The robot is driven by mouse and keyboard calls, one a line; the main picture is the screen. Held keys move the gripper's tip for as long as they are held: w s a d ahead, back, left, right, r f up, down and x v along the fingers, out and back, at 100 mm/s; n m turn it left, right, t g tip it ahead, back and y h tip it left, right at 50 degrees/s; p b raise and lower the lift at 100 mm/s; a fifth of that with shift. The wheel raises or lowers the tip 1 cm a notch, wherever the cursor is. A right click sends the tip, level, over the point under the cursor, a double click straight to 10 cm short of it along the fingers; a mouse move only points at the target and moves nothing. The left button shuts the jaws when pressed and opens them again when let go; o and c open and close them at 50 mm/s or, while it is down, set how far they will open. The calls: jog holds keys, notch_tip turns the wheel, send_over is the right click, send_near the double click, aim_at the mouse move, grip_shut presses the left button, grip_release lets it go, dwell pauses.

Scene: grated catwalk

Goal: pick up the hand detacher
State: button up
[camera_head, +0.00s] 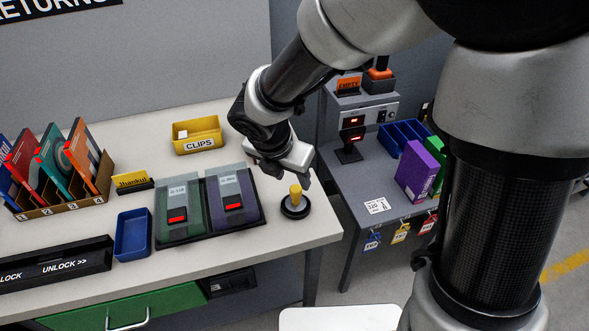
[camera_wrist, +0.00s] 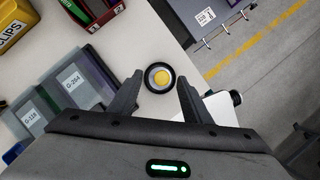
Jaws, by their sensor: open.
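The hand detacher (camera_head: 295,203) has an upright yellow knob on a round black base. It stands on the white table near its right front corner. In the wrist view it shows from above as a yellow disc in a black ring (camera_wrist: 160,77). My gripper (camera_head: 290,170) is above and just behind it in the head view, pointing down. In the wrist view the open fingers (camera_wrist: 160,85) lie to either side of the detacher, with nothing between them held. The exact height gap cannot be told.
Two cases, green (camera_head: 178,209) and purple (camera_head: 233,196), lie on a black tray left of the detacher. A yellow CLIPS bin (camera_head: 197,135), blue tray (camera_head: 133,234) and disc rack (camera_head: 65,200) stand farther left. A grey side table (camera_head: 375,185) is right, across a gap.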

aim_at(295, 188)
jog(key=f, duration=0.1)
jog(key=f+b, duration=0.1)
jog(key=f, duration=0.1)
jog(key=d+f+b, duration=0.1)
jog(key=f, duration=0.1)
jog(key=shift+w, duration=0.25)
jog(key=shift+w+f, duration=0.25)
jog(key=shift+f, duration=0.1)
jog(key=shift+r, duration=0.1)
grip_shut()
